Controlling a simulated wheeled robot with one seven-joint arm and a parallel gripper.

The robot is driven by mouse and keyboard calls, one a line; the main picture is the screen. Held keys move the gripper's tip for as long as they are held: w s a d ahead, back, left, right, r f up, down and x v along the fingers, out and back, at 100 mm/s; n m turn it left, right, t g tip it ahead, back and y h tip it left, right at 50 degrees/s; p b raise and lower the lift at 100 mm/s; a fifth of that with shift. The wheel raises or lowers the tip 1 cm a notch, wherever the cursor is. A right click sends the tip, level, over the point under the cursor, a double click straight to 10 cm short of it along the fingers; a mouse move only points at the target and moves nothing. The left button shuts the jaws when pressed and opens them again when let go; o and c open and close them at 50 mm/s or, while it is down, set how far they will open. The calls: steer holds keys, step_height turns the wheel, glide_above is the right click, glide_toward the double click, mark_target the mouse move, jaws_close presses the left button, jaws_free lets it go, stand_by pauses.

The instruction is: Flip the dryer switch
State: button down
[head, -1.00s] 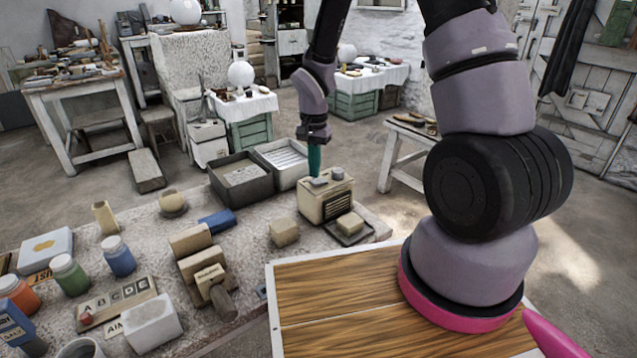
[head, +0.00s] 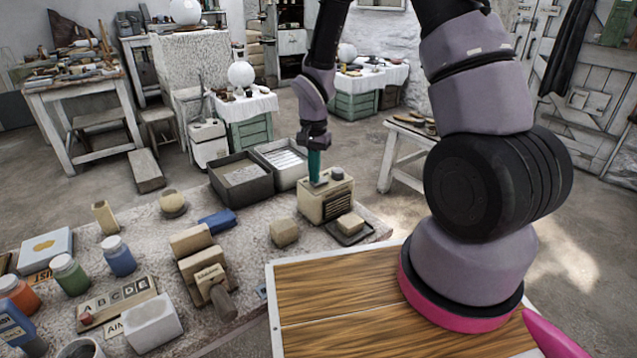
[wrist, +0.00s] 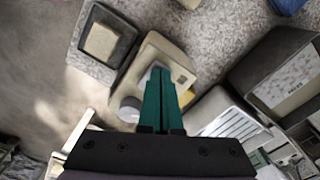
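The dryer (head: 326,202) is a beige box with a vented side, at the right end of the stone-topped table; it also shows in the wrist view (wrist: 178,62). On its top are a round grey knob (head: 337,173), seen in the wrist view (wrist: 130,109) left of my fingers, and a grey plate (head: 323,184) where the switch appears to be. My gripper (head: 315,182) points down with its teal fingers together and empty. The tips are at the grey plate, and in the wrist view (wrist: 159,70) they cover most of it. I cannot tell contact or the switch's position.
A dark tray with a beige block (head: 350,223) lies just in front of the dryer. A dark grey bin (head: 240,180) and a pale ridged container (head: 283,160) stand behind it to the left. A beige cube (head: 284,232) and several blocks and jars fill the table further left.

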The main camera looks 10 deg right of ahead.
steer(key=shift+f, duration=0.15)
steer(key=shift+r, duration=3.5)
steer(key=s+d+r+n+t, duration=0.1)
steer(key=s+d+r+t, duration=0.15)
steer(key=r, duration=0.65)
steer(key=s+d+r+t, duration=0.15)
steer(key=d+r, duration=0.25)
steer(key=r, duration=0.5)
steer(key=s+d+r+n+t+y, duration=0.2)
steer(key=s+d+r+t, duration=0.1)
steer(key=s+r, duration=0.8)
steer(key=s, duration=0.3)
steer(key=shift+r, duration=0.4)
steer(key=shift+d, duration=0.1)
